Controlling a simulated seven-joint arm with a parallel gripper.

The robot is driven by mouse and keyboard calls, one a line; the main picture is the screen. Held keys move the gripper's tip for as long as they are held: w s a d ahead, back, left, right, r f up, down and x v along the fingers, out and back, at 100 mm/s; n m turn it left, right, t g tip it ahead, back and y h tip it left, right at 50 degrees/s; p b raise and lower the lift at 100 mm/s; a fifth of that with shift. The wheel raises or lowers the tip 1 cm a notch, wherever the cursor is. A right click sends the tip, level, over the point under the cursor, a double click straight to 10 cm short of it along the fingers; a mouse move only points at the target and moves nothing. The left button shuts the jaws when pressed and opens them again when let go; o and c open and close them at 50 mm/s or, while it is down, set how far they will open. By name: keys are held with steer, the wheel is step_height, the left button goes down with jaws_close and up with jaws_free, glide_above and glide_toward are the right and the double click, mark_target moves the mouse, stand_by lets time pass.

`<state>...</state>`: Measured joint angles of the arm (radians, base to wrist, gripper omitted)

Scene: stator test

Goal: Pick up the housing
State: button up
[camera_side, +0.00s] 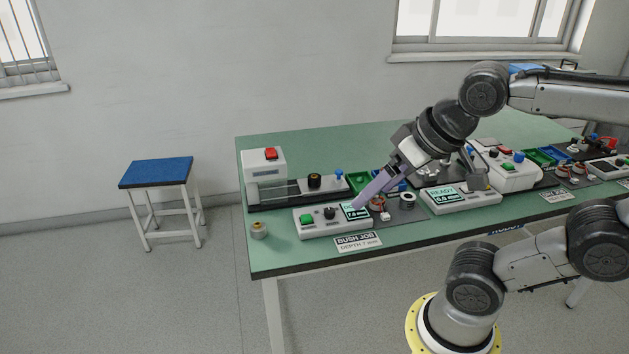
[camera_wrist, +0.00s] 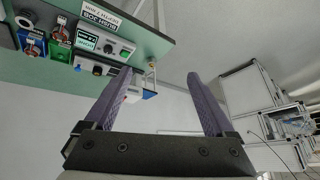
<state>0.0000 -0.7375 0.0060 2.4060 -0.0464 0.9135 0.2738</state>
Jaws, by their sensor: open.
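A short grey ring-shaped part, which looks like the housing (camera_side: 407,201), stands on a dark mat on the green bench in the side view. It also shows in the wrist view (camera_wrist: 26,20), at the upper left corner. A copper-wound part (camera_side: 377,203) stands just left of it. A second round metal part with a gold-coloured centre (camera_side: 259,229) stands alone at the bench's left front corner. My gripper (camera_side: 358,204) has purple fingers pointing down and left, left of the grey ring and in front of the display box from this angle. In the wrist view (camera_wrist: 160,73) the fingers are apart and empty.
A display box (camera_side: 322,221) with a green button and a press with a red button (camera_side: 265,170) stand on the left. Another display box (camera_side: 462,197) stands right of the ring. The bench's back left (camera_side: 330,146) is clear.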

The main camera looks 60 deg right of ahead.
steer(key=w+d+r+m+h, duration=0.1)
steer(key=w+d+r+m, duration=0.1)
steer(key=w+r+m, duration=0.3)
steer(key=w+d+r+h, duration=0.1)
steer(key=w+d+r, duration=0.15)
steer(key=w, duration=0.35)
steer(key=m+g+h, duration=0.2)
steer(key=m+g, duration=0.4)
steer(key=m, duration=0.2)
glide_above(314, 176)
steer(key=a, duration=0.2)
step_height(314, 176, down, 27)
steer(key=shift+a+x, duration=0.15)
steer(key=shift+x, duration=1.35)
steer(key=shift+a+x, duration=0.15)
steer(key=shift+x, duration=1.35)
steer(key=shift+s, duration=0.15)
jaws_close()
